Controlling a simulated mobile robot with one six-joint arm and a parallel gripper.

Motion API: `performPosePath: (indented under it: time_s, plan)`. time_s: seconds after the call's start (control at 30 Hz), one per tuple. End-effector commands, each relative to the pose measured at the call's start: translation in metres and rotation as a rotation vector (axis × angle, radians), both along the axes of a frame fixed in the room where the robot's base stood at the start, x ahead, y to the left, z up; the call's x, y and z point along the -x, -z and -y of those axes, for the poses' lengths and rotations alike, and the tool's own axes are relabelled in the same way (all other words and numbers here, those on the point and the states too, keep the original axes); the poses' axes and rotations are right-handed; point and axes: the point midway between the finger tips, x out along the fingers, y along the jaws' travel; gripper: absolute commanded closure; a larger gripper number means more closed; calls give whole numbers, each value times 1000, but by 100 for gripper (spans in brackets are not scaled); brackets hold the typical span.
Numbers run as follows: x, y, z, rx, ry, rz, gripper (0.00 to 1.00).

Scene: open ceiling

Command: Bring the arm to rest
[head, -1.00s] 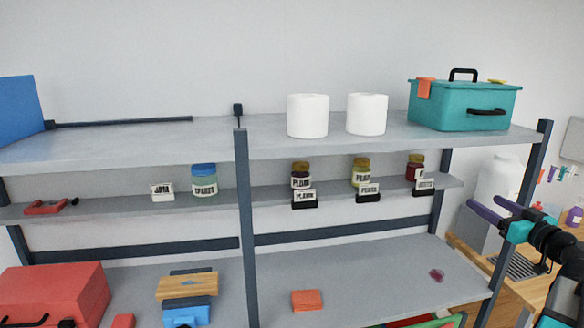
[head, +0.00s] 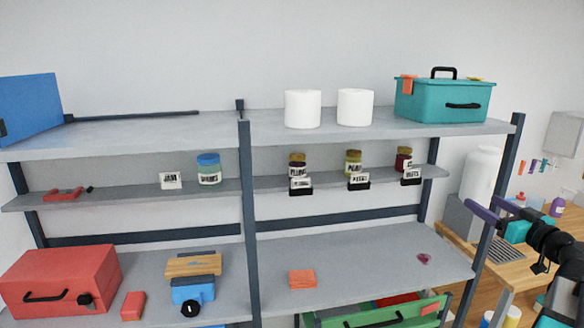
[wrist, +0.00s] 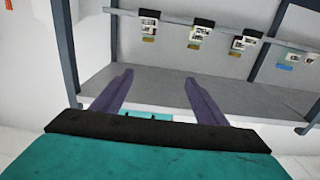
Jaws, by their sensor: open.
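My gripper (head: 480,212) is at the right of the head view, in front of the shelf's right post. Its two purple fingers are apart with nothing between them. In the wrist view my gripper (wrist: 158,82) shows both fingers spread and empty, with the grey shelving behind them. The black and teal arm reaches in from the right edge of the head view. No object touches the fingers.
The grey shelf unit (head: 350,250) holds jars with labels, two white rolls (head: 303,108), a teal toolbox (head: 445,100), a red toolbox (head: 62,280) and an orange sponge (head: 302,279). A green crate (head: 375,314) is below. A wooden table (head: 510,262) stands at right.

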Motion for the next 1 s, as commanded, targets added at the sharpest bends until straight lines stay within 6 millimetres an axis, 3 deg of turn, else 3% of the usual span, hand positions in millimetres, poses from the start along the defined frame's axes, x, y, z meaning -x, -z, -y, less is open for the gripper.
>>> performPosePath:
  time_s: [0.33, 0.67, 0.87, 1.0]
  plan:
    - [-9, 9, 4, -5, 31, 34, 33]
    - [-30, 34, 5, -20, 101, 93, 33]
    - [-51, 68, 3, -41, 184, 125, 33]
    - [-66, 109, 2, -62, 276, 125, 33]
